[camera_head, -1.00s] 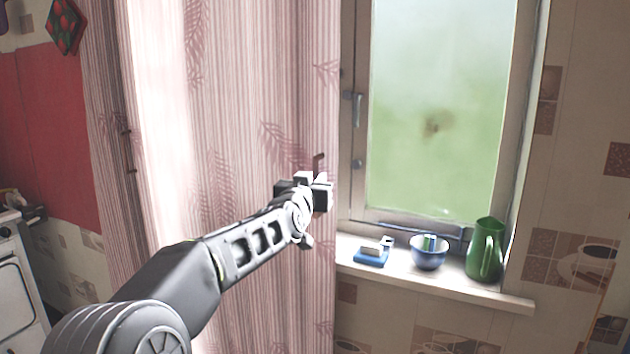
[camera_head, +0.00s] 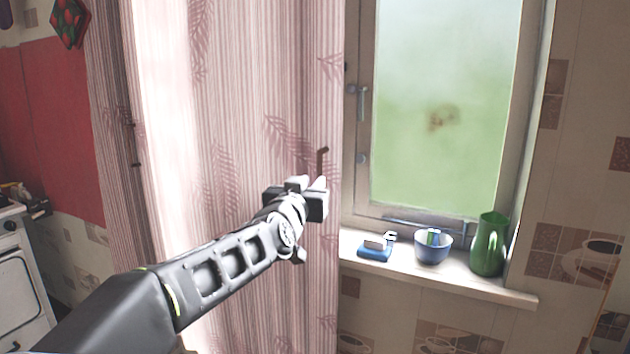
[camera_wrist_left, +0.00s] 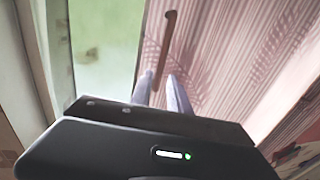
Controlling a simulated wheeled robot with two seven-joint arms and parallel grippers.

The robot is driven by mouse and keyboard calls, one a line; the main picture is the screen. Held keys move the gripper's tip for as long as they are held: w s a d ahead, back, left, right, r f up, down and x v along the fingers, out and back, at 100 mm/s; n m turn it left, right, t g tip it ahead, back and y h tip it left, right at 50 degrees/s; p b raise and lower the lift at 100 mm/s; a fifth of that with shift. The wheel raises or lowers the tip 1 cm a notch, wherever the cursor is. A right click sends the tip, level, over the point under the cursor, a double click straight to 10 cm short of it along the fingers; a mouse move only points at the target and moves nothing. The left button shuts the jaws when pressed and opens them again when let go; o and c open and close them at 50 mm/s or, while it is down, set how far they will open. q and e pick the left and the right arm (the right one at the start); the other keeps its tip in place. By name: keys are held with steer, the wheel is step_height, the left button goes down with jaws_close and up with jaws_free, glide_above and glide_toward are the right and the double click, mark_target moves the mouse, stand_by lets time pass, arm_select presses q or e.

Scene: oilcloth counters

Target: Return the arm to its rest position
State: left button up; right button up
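My left arm comes in from the lower left in the head view. Its gripper (camera_head: 308,184) is raised in front of the pink striped curtain (camera_head: 235,130), near the curtain's right edge. The two fingers stand apart. A thin brown rod with a bent end (camera_head: 322,160) shows just past the fingertips. In the left wrist view the rod (camera_wrist_left: 166,45) lines up with the gap between the fingers (camera_wrist_left: 160,82). It looks narrower than this gap, and I cannot tell its distance. My right gripper is not in view.
A windowsill (camera_head: 460,279) to the right holds a blue dish with a white top (camera_head: 375,246), a blue bowl (camera_head: 433,248) and a green pitcher (camera_head: 489,246). The window (camera_head: 440,110) is above. A white stove (camera_head: 22,280) stands at the far left.

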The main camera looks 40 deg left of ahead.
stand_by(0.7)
arm_select(q)
steer(key=w+d+f+g+h+p, duration=0.15)
steer(key=d+f, duration=0.25)
steer(key=f, duration=0.4)
steer(key=w+d+f+h, duration=0.2)
steer(key=w+d+f, duration=0.1)
steer(key=f, duration=0.4)
steer(key=w+d+f+g+h, duration=0.1)
steer(key=w+d+f, duration=0.25)
steer(key=f, duration=0.45)
steer(key=s+d+f+g+h+p, duration=0.2)
steer(key=s+d+f+g+h, duration=0.15)
steer(key=d+f, duration=1.15)
steer(key=s+d+f+m+g+h+p, duration=0.2)
steer(key=s+d+f+g+h, duration=0.15)
steer(key=s+d+f, duration=0.9)
steer(key=s+d+f+m+g+h+p, duration=0.1)
steer(key=s+d+f+g, duration=0.1)
steer(key=s+d, duration=0.3)
steer(key=s+d+f+m+g+p, duration=0.1)
steer(key=s+d+f+g, duration=0.2)
steer(key=s, duration=0.6)
step_height(320, 180, down, 2)
steer(key=shift+s+d+f+h+p, duration=0.25)
steer(key=shift+d+h+p, duration=0.1)
steer(key=shift+d, duration=0.7)
